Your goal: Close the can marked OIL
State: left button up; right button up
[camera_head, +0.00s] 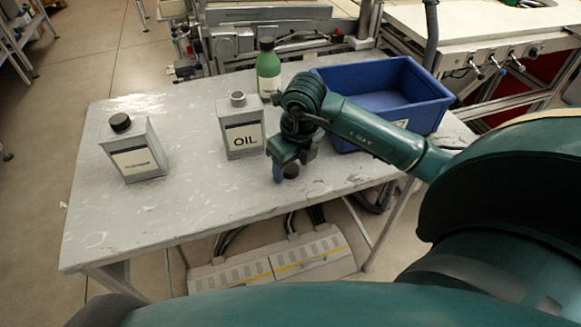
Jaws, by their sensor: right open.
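The can marked OIL (242,139) stands upright on the table, a light grey box-shaped can with a bare neck on top and no cap on it. A small dark round piece that looks like a cap (291,171) is at the table surface to the right of the can. My right gripper (284,172) points down right at this dark piece, with its fingers open. The fingers partly hide the piece, and I cannot tell whether they touch it. My left gripper is not in view.
Another grey can (133,157) with a black cap stands at the left. A green bottle (268,72) stands behind the OIL can. A blue bin (437,115) is at the right, behind my right arm. The table's (190,215) front left is clear.

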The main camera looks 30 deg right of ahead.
aim_at(292, 169)
jog(key=shift+c, duration=0.3)
jog(key=c, duration=1)
notch_tip(292, 169, up, 10)
dwell(0.4)
